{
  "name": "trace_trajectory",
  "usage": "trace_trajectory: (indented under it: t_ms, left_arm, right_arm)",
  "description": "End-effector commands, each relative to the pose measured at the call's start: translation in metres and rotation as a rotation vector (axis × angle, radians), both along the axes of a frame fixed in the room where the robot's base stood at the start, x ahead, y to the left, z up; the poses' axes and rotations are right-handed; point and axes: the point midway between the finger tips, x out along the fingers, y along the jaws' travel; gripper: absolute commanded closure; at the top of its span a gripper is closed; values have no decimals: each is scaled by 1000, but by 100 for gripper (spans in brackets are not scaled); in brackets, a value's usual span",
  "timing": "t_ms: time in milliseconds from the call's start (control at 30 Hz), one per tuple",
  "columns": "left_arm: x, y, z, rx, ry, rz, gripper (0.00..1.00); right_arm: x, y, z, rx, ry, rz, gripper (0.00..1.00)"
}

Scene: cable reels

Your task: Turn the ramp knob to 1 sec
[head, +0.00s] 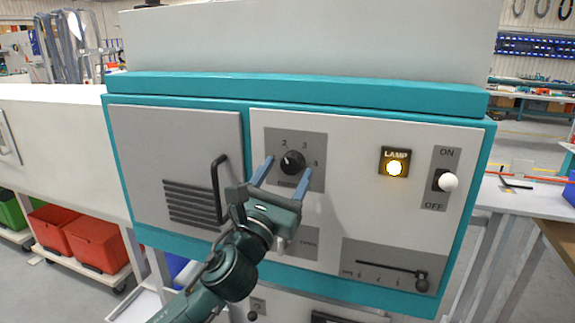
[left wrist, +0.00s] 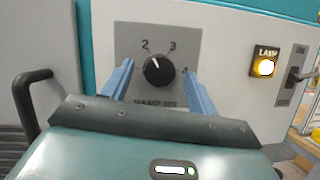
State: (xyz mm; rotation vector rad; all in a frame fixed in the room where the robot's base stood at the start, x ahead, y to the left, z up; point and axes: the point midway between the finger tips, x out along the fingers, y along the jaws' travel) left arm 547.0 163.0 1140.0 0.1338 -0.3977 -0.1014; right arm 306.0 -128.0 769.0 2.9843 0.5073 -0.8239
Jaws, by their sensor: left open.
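The ramp knob (head: 292,162) is a black round dial on a grey plate (head: 316,146) on the white front panel. It also shows in the left wrist view (left wrist: 158,70), where its white mark points up and slightly left, between 2 and 3. The numbers 2, 3 and 4 show around it; the 1 is not visible. My left gripper (head: 287,171) is open, its blue fingers on either side of the knob, one left and one right. The label below is partly hidden by the gripper. My right gripper is not in view.
Right of the knob are a lit lamp (head: 395,168), an ON/OFF switch (head: 447,181) and a slider (head: 422,284) at lower right. A black door handle (head: 217,190) sticks out close left of my left gripper. Red bins (head: 95,241) stand at lower left.

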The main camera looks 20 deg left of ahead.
Motion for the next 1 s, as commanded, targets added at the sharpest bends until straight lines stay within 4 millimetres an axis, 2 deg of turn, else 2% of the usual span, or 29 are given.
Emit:
trace_trajectory:
  t_ms: [167,467,1000]
  left_arm:
    - [13,-2,5,0,0,1,41]
    - [15,-2,6,-1,1,0,41]
    - [15,-2,6,-1,1,0,85]
  right_arm:
    - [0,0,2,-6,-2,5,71]
    - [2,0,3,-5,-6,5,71]
    - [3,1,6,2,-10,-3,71]
